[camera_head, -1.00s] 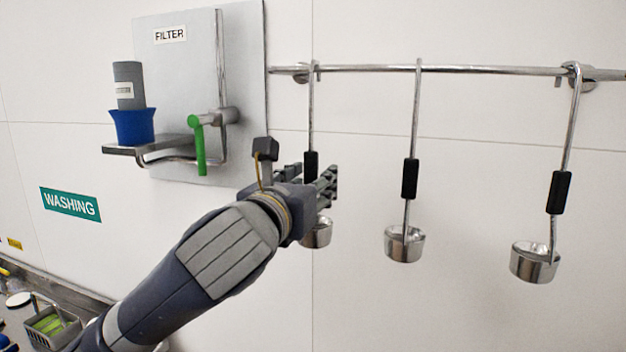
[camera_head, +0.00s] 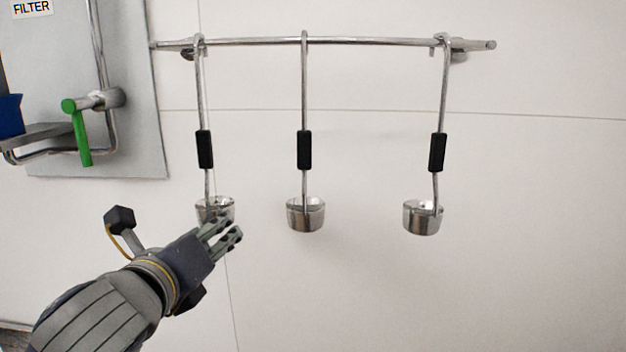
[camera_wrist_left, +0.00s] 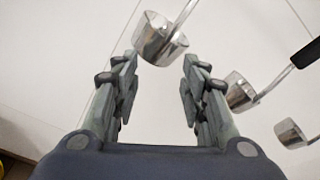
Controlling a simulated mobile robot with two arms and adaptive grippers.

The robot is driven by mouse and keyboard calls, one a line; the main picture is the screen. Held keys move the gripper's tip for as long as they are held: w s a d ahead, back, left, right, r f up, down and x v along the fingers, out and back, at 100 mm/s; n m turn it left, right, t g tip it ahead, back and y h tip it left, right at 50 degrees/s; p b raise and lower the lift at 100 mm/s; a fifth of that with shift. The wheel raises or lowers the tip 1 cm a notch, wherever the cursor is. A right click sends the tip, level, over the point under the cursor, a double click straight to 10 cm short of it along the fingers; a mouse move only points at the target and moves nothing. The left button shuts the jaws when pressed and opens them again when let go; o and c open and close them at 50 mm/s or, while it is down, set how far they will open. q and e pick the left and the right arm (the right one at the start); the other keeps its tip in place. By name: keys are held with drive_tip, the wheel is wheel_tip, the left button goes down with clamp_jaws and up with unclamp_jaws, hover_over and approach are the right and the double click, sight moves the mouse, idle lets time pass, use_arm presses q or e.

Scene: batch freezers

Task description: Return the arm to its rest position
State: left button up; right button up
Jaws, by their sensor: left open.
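My left arm comes in from the lower left of the head view. My left gripper (camera_head: 232,230) is in front of the lower edge of the left ladle's cup and partly covers it. In the left wrist view, my left gripper (camera_wrist_left: 157,85) has its two fingers spread apart with nothing between them. The left ladle (camera_head: 205,150) hangs on the rail; its cup (camera_wrist_left: 158,38) shows beyond the fingertips in the wrist view. Whether the fingers touch it cannot be told. My right gripper is not in view.
A wall rail (camera_head: 370,41) also carries a middle ladle (camera_head: 304,150) and a right ladle (camera_head: 437,150). At left, a filter panel (camera_head: 140,140) holds a green-handled tap (camera_head: 82,135) and a shelf with a blue container (camera_head: 10,115). The wall below the ladles is clear.

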use_arm(q)
drive_tip(key=s+f+n+g, duration=0.35)
drive_tip(key=f+n, duration=0.45)
drive_tip(key=f, duration=0.5)
drive_tip(key=s+f+n+g, duration=0.35)
drive_tip(key=f+n, duration=0.35)
drive_tip(key=f, duration=0.6)
drive_tip(key=s+a+f+n+g+y, duration=0.1)
drive_tip(key=s+a+f+n+g, duration=0.15)
drive_tip(key=s+f+n, duration=0.6)
drive_tip(key=s+a+f+n+g, duration=0.25)
drive_tip(key=s+f+n, duration=0.25)
drive_tip(key=s+f, duration=0.5)
wheel_tip(320, 180, down, 31)
drive_tip(key=s+g+b, duration=0.1)
drive_tip(key=s+b, duration=0.1)
drive_tip(key=b, duration=0.5)
drive_tip(key=s+a+f+b, duration=0.1)
drive_tip(key=s+f+b, duration=0.2)
drive_tip(key=s+f, duration=0.5)
drive_tip(key=s+a+f+g+b, duration=0.1)
drive_tip(key=s+f+b, duration=0.1)
drive_tip(key=s+f, duration=0.7)
wheel_tip(320, 180, down, 7)
drive_tip(key=shift+s+a+r+g+b, duration=0.2)
drive_tip(key=shift+g+b, duration=0.1)
drive_tip(key=shift+b, duration=0.1)
